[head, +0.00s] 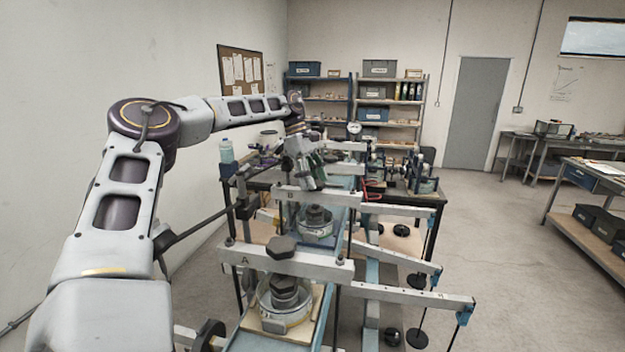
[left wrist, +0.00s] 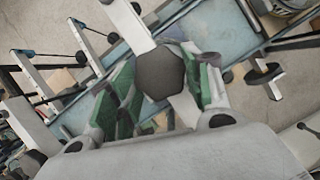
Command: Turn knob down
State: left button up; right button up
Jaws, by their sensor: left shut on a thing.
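My left gripper (head: 312,172) reaches in from the left, tilted down just above the crossbeam marked B (head: 310,196) of the middle lever frame. In the left wrist view its green-padded fingers (left wrist: 160,92) are shut on a dark, rounded hex knob (left wrist: 160,72). In the head view the gripper covers this knob, which seems to belong to frame B. A second dark hex knob (head: 281,246) stands free on the nearer crossbeam marked A (head: 325,268). Below each beam is a round metal cell with a dark bolt. My right gripper is not in view.
Lever arms (head: 430,299) with hanging weights extend right from the frames. A bottle (head: 226,151) stands left of the gripper. A dial gauge (head: 354,128) and further apparatus stand behind it. Shelves line the back wall, and the floor at right is open.

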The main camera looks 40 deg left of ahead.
pick_arm(q)
jog(key=m, duration=0.1)
jog(key=m+g, duration=0.1)
jog(key=m, duration=0.1)
jog(key=m+g, duration=0.1)
jog(key=shift+w+m, duration=0.25)
jog(key=shift+m, duration=0.15)
jog(key=shift+w+m+g+y, duration=0.1)
jog(key=shift+m+g+y, duration=0.2)
jog(key=shift+m, duration=0.8)
jog(key=shift+w+m+g+y, duration=0.15)
jog(key=shift+m+g, duration=0.25)
jog(key=shift+m, duration=0.7)
jog(key=shift+s+m, duration=0.1)
jog(key=shift+m, duration=0.2)
jog(key=o, duration=1)
jog(key=shift+o, duration=0.2)
jog(key=shift+n, duration=0.7)
